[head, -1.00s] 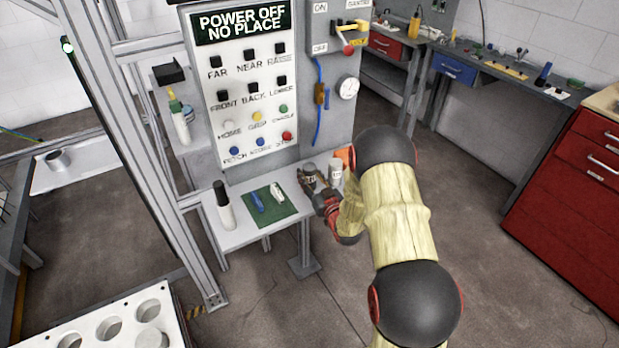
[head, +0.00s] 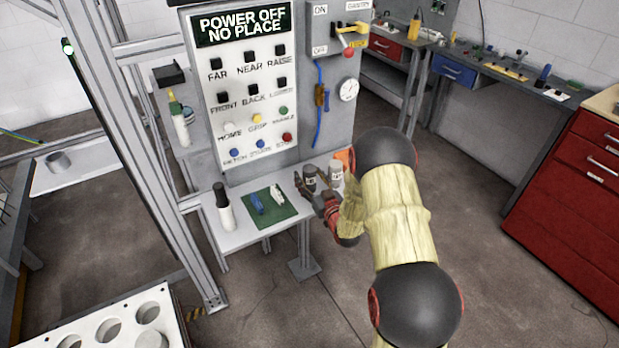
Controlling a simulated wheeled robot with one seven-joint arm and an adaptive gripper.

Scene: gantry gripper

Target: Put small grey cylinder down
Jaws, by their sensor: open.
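The small grey cylinder (head: 310,174) stands upright near the right end of the small light shelf (head: 240,237) below the control panel. My gripper (head: 311,188) is open at the cylinder, reaching in from the lower right. One finger shows at the cylinder's left side; the other is hard to make out. The cylinder's lower part is partly hidden by the gripper, so I cannot tell whether a finger still touches it.
A paler cylinder (head: 336,173) stands close to the right. The panel (head: 246,110) rises behind.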

